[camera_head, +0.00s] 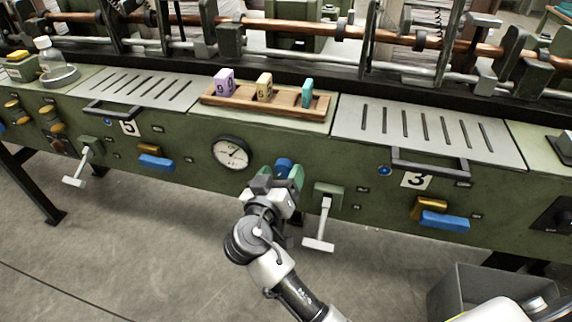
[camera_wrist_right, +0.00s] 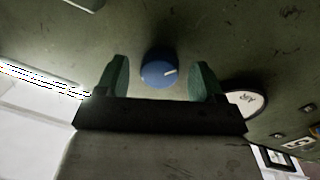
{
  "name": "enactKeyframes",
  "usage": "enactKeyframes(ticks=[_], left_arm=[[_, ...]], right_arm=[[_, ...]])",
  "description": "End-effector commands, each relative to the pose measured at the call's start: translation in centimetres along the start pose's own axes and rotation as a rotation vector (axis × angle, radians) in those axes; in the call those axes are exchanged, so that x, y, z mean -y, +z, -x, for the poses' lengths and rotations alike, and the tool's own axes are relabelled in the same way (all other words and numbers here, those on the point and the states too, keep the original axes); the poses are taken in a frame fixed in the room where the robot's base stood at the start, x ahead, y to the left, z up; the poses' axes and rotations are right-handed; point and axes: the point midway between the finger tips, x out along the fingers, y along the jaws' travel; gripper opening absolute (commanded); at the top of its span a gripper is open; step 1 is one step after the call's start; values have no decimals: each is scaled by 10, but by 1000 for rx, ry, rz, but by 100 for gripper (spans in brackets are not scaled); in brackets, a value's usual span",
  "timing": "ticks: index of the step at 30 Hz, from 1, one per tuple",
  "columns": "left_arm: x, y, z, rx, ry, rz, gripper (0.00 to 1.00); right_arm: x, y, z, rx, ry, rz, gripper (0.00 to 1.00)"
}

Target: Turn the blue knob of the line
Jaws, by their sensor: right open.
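The blue knob (camera_head: 283,167) is on the green front panel of the line, right of the round gauge. In the right wrist view the knob (camera_wrist_right: 158,70) is round with a white pointer mark. My right gripper (camera_head: 280,174) is at the knob in the head view and hides part of it. In the wrist view its two green fingertips (camera_wrist_right: 161,80) are apart, one on each side of the knob, with visible gaps. I cannot tell whether the fingers reach past the knob's face. My left gripper is not in view.
The gauge (camera_head: 231,152) is left of the knob. A metal lever (camera_head: 322,220) sticks out just to the right. A wooden rack (camera_head: 288,108) with coloured blocks lies above. Open floor is at lower left.

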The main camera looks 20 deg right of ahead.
Motion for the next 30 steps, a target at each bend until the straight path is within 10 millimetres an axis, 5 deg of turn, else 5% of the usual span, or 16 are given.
enactKeyframes(ticks=[7, 17, 27, 30], left_arm=[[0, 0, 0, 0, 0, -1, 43], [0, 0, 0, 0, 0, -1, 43], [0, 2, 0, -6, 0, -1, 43], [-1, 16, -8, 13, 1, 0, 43]], right_arm=[[0, 0, 0, 0, 0, 0, 68], [0, 0, 0, 0, 0, 0, 19], [0, 0, 0, -4, 1, 63, 19], [0, -1, 0, -8, 3, 119, 19]])
